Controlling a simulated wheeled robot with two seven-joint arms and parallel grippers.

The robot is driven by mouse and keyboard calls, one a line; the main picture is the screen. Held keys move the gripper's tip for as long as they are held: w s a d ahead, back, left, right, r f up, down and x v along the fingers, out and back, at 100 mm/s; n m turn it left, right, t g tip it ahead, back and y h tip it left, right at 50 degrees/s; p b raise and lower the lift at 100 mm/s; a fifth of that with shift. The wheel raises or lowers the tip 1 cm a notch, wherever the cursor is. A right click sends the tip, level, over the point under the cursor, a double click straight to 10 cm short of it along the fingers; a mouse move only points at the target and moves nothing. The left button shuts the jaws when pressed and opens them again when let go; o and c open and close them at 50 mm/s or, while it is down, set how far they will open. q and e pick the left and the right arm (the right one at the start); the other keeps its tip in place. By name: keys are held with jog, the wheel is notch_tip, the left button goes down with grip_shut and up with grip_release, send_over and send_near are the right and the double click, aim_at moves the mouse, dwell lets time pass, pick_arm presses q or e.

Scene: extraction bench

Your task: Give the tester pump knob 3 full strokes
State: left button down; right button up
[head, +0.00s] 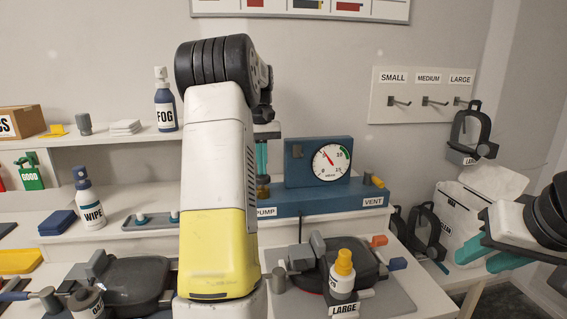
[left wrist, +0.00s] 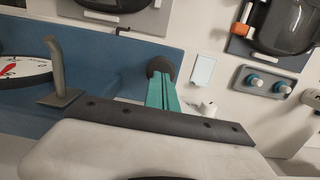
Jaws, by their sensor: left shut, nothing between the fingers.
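The tester is a blue base (head: 318,203) with an upright gauge (head: 331,162) on it. The gauge's red needle points to the upper left. The base carries the labels PUMP and VENT. My left gripper (head: 262,172) points down above the PUMP end, partly hidden by my arm. In the left wrist view its teal fingers (left wrist: 162,80) are together and empty, with their tips at a dark round pump knob (left wrist: 160,66). I cannot tell whether they touch it. My right gripper (head: 482,258) is at the far right, its fingers apart and empty, away from the tester.
A mask with a yellow-capped bottle (head: 343,272) stands in front of the tester, and another mask (head: 135,282) lies at the left. A FOG bottle (head: 165,105) is on the shelf, a WIPE bottle (head: 88,205) below. A hook board (head: 422,97) hangs at right.

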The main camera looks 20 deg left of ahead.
pick_arm(q)
jog(key=w, duration=0.1)
jog(key=w+a+r, duration=0.1)
jog(key=shift+w+a, duration=0.3)
notch_tip(320, 180, up, 8)
jog(key=shift+w+a+f, duration=0.15)
jog(key=shift+w+a, duration=0.05)
jog(key=shift+w, duration=0.15)
dwell(0.8)
jog(key=s+d+r, duration=0.1)
jog(key=s+r, duration=0.1)
jog(key=r, duration=0.1)
jog(key=shift+s+d, duration=0.35)
